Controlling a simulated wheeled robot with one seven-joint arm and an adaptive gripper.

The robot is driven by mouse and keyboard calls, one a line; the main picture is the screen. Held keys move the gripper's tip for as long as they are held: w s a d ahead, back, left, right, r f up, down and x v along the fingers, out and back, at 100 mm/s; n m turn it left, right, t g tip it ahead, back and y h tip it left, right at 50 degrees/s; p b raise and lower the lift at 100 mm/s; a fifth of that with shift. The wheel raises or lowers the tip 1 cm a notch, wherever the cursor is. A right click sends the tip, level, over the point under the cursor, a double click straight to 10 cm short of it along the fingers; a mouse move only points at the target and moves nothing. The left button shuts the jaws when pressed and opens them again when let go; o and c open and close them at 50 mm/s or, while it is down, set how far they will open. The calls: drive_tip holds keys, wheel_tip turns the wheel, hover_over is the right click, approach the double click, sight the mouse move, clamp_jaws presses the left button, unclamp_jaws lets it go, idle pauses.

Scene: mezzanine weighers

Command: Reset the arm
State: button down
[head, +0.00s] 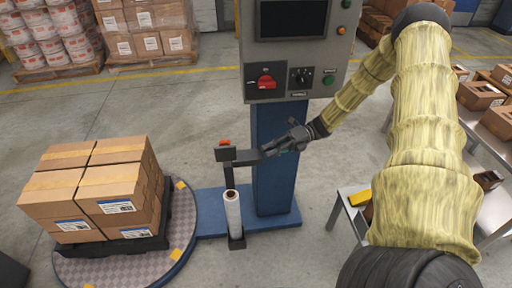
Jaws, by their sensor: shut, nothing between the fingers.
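My arm, in a yellowish fabric sleeve, comes in from the lower right of the head view and bends back toward the middle. My gripper (277,146) is at its end, in front of the blue column (275,180) and below the control panel. It is shut and holds nothing. Its fingers point left toward the dark bracket (238,157) above the film roll (232,213); I cannot tell whether they touch it.
The control panel (292,50) has a red switch (265,82). Taped boxes (120,190) stand on a turntable (178,225) at left. A metal table (490,215) with open cartons is at right. Loaded pallets stand behind; the floor between (150,105) is clear.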

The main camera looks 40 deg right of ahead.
drive_tip(key=shift+s+r, duration=0.1)
drive_tip(key=s+a+f+n+g+h, duration=0.3)
drive_tip(key=s+a+f+n+h, duration=0.4)
drive_tip(key=f, duration=0.4)
drive_tip(key=s+a+f+n+g+h, duration=0.35)
drive_tip(key=s+a+f+n, duration=0.4)
drive_tip(key=f, duration=0.25)
drive_tip(key=s+a+f+n+t+h, duration=0.1)
drive_tip(key=s+a+n+t+h, duration=0.1)
drive_tip(key=s+n, duration=0.5)
drive_tip(key=s+a+f+n+t+h, duration=0.2)
drive_tip(key=s+a+n+h, duration=0.2)
drive_tip(key=n, duration=0.8)
drive_tip(key=s+a, duration=0.2)
drive_tip(key=s, duration=0.1)
drive_tip(key=shift+s+a+f, duration=0.2)
drive_tip(key=shift+a, duration=0.05)
drive_tip(key=shift+a, duration=0.1)
